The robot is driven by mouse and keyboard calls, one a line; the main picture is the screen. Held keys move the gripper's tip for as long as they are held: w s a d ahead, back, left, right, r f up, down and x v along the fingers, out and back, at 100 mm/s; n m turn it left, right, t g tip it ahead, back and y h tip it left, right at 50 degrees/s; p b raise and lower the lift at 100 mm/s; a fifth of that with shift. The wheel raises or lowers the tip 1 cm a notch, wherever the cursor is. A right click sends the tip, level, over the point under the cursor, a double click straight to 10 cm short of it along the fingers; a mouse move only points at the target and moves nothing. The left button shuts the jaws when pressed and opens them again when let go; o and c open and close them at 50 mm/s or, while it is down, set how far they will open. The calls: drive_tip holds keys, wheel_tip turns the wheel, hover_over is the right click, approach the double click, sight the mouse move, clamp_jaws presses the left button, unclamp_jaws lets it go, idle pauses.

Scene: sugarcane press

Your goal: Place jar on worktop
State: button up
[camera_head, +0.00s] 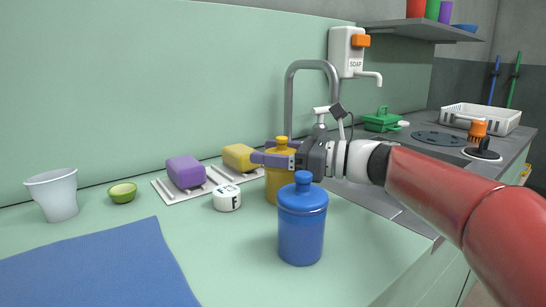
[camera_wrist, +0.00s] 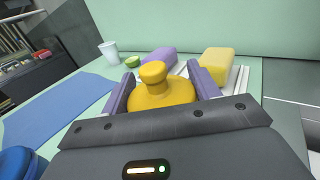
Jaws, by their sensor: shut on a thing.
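A yellow jar (camera_head: 279,186) with a knobbed lid stands upright at the worktop behind the blue jar. My gripper (camera_head: 276,158) is shut on the yellow jar near its top, reaching in from the right. In the wrist view the yellow jar (camera_wrist: 160,92) sits between the two purple fingers. A blue jar (camera_head: 302,225) with a knobbed lid stands on the pale green worktop (camera_head: 240,265) in front. Its edge also shows in the wrist view (camera_wrist: 18,163). The yellow jar's base is partly hidden by the blue jar.
A white round container (camera_head: 227,198), purple sponge (camera_head: 186,172) and yellow sponge (camera_head: 240,157) are close to the left. A blue mat (camera_head: 100,265), white cup (camera_head: 54,194) and green bowl (camera_head: 122,193) lie farther left. The tap (camera_head: 289,100) rises behind. Front worktop left of the blue jar is clear.

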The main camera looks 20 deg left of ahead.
drive_tip(key=o, duration=1.6)
drive_tip(key=d, duration=0.8)
drive_tip(key=w+d, duration=0.1)
drive_tip(key=d, duration=0.3)
drive_tip(key=shift+w, duration=0.1)
